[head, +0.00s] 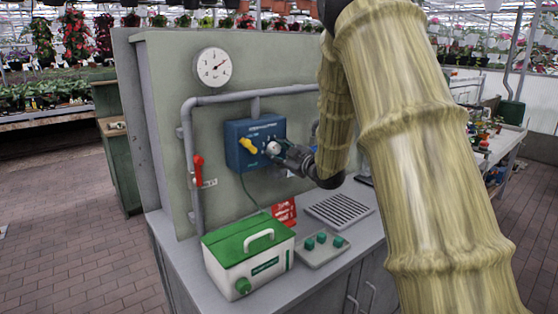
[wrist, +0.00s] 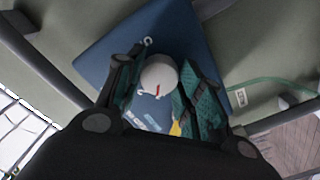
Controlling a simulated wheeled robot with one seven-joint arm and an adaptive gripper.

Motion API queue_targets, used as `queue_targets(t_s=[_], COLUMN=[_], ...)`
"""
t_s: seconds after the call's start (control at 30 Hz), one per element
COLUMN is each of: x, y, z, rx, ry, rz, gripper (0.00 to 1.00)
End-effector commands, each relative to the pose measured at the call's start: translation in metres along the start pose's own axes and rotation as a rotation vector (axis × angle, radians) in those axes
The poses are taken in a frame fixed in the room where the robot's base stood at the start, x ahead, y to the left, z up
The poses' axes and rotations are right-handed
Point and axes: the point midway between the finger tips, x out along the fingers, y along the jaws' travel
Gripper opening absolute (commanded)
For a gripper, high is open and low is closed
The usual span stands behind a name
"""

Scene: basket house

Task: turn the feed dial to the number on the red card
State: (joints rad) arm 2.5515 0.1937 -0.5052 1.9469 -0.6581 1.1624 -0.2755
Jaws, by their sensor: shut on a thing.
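The feed dial is a round white knob (head: 273,148) on the front of a blue box (head: 240,130) fixed to the grey-green panel. In the wrist view the knob (wrist: 158,72) shows a short red mark pointing toward the bottom of the picture. My gripper (head: 280,151) reaches in from the right and is shut on the knob, one finger on each side, as the wrist view also shows (wrist: 160,88). Most numbers around the dial are hidden or too small to read. The red card (head: 284,212) stands on the bench below; its number is not legible.
A yellow lever (head: 248,145) sits just left of the knob. A grey pipe (head: 192,150) with a red-handled valve (head: 198,170) frames the box. A green-and-white case (head: 248,265), a tray with green knobs (head: 322,250) and a slotted grille (head: 340,208) occupy the bench.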

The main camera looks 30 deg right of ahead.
Motion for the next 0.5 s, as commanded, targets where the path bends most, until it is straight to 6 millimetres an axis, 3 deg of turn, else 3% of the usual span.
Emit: queue_targets(t_s=[0.5], x=[0.0001], y=[0.0003], z=[-0.0003], rx=[-0.143], ry=[0.001], rz=[0.000], gripper=[0.13])
